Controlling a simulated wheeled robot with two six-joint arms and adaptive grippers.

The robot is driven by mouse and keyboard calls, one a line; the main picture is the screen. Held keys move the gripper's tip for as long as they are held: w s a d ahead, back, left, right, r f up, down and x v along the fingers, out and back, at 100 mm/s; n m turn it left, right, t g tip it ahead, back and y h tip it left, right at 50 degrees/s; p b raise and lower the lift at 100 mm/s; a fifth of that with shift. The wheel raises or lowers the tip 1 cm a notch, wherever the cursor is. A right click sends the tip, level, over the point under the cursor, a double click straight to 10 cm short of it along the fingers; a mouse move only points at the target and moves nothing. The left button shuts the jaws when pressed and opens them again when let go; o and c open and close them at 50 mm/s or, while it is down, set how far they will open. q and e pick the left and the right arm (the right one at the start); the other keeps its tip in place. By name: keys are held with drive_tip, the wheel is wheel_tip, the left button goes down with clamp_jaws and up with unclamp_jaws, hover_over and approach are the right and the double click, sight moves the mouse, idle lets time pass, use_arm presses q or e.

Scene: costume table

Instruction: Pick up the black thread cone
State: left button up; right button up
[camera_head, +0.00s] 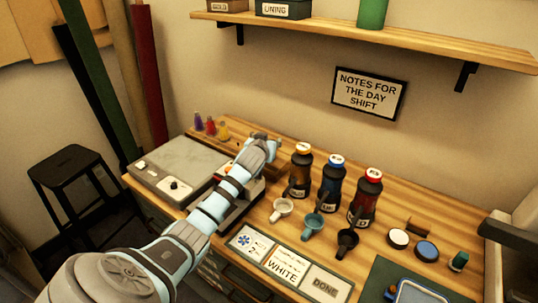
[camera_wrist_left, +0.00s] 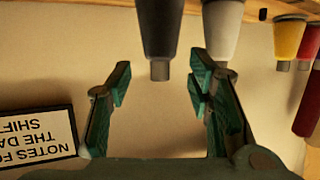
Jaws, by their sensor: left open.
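The black thread cone (camera_wrist_left: 160,32) shows in the left wrist view, which is upside down, at the top middle. Its narrow end points down in that picture, towards the gap between my fingers. My left gripper (camera_wrist_left: 160,78) is open, with a green-padded finger on each side of the gap and nothing held. A white cone (camera_wrist_left: 222,28) stands close beside the black one, near one fingertip. In the head view my left gripper (camera_head: 263,143) is at the back of the table; I cannot make out the black cone there. My right gripper is not in view.
Yellow (camera_head: 223,132), red (camera_head: 211,127) and purple (camera_head: 197,120) cones stand left of the gripper. A grey flat box (camera_head: 170,165) lies left. A shelf (camera_head: 400,38) hangs above.

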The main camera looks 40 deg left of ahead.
use_arm(q)
drive_tip(key=shift+w+a+f, duration=0.2)
drive_tip(key=shift+w, duration=0.3)
clamp_jaws()
drive_tip(key=shift+s+r, duration=0.1)
